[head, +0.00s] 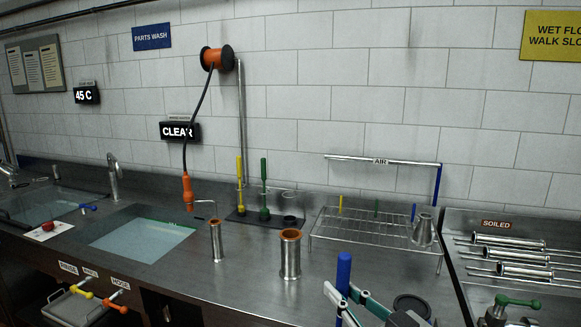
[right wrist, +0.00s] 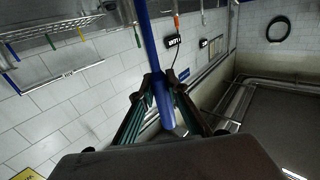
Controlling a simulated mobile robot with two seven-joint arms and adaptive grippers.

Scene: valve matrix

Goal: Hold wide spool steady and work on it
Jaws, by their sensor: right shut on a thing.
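A wide metal spool (head: 290,262) with an orange inner rim stands upright on the steel counter, in the middle of the head view. A narrower metal spool (head: 217,243), also orange at the top, stands to its left, with a thin bent tube at its mouth. My right gripper (head: 344,298) is shut on a blue rod (head: 343,272), right of the wide spool and apart from it. In the right wrist view the blue rod (right wrist: 158,75) runs between the two fingers; its far end is cut off by the frame. My left gripper is not in view.
A wire rack (head: 325,240) with a metal cone (head: 423,230) stands behind right. Yellow (head: 239,170) and green (head: 264,175) brushes stand upright behind the spools. An orange nozzle (head: 187,190) hangs from a reel. A sink (head: 145,240) lies left. Soiled metal parts (head: 510,253) lie right.

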